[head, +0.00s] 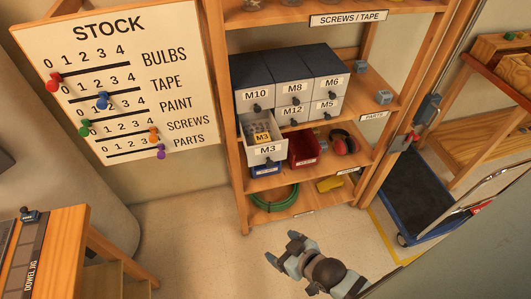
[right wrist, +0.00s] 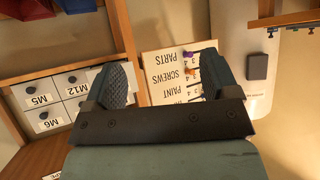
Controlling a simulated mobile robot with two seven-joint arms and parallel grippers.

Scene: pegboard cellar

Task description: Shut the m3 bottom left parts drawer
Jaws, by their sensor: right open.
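The M3 parts drawer (head: 264,149), light grey with a white label and a dark knob, is at the bottom left of the grey drawer cabinet (head: 272,68). It is pulled out, and small parts show inside it. My right gripper (head: 281,248) is open and empty, low in front of the shelf and apart from the drawer. In the right wrist view its two fingers (right wrist: 163,82) are spread with nothing between them. The M5, M12 and M6 drawers show there at left; I cannot make out the M3 drawer behind the finger. My left gripper is not in view.
Below the M3 drawer are a blue bin (head: 266,170) and a red bin (head: 304,148), with red earmuffs (head: 344,143) beside them. A wooden shelf post (head: 237,130) stands close left of the drawer. A stock board (head: 125,85) hangs left. The floor before the shelf is clear.

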